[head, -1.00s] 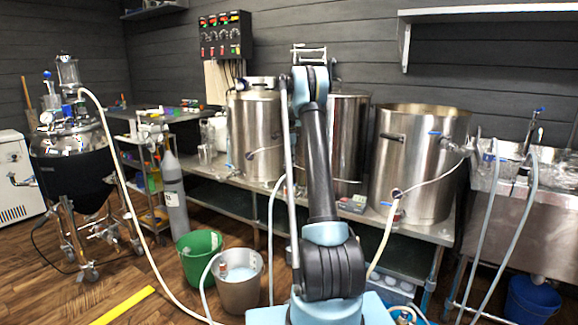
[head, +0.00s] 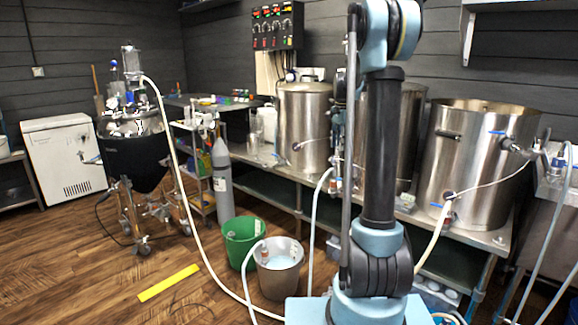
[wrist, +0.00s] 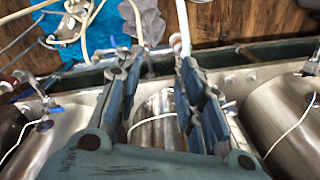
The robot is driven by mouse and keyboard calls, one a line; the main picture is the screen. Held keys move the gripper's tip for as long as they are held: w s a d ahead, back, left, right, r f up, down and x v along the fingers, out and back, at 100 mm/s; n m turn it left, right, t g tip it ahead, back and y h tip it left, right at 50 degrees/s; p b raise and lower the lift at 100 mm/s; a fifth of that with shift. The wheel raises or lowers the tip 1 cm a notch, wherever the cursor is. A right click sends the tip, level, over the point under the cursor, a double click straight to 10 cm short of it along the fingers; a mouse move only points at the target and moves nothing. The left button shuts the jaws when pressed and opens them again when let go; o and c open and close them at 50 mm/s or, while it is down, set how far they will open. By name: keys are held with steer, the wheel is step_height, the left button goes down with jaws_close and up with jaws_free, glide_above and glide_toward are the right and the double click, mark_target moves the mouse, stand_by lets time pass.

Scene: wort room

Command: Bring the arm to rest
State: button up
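My arm (head: 380,150) stands upright in front of the bench in the head view, its upper joint near the top edge. My gripper (wrist: 160,62) shows in the wrist view with its two dark blue-grey fingers apart. Nothing is held between the fingers. Beyond them are steel vessels, hoses and part of the floor, seen from above. In the head view the gripper cannot be made out clearly; the arm covers that area.
Steel kettles (head: 468,165) and a steel vessel (head: 304,125) stand on a bench behind my arm. A green bucket (head: 240,240), a grey bucket (head: 279,275), a gas cylinder (head: 222,180) and hoses (head: 190,215) are nearby. Open wood floor (head: 80,265) lies left.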

steer(key=s+a+n, duration=0.2)
steer(key=s+n, duration=0.5)
steer(key=s, duration=2)
steer(key=s+f+n, duration=0.3)
steer(key=s+f, duration=0.4)
steer(key=s, duration=0.3)
steer(key=s+a+f+n+t, duration=0.1)
steer(key=s+f+n, duration=0.2)
steer(key=s+f, duration=0.5)
steer(key=shift+s+t, duration=0.3)
steer(key=shift+s, duration=0.7)
steer(key=shift+a, duration=0.1)
steer(key=shift+w+f, duration=0.15)
steer(key=shift+w, duration=0.35)
stand_by(1.9)
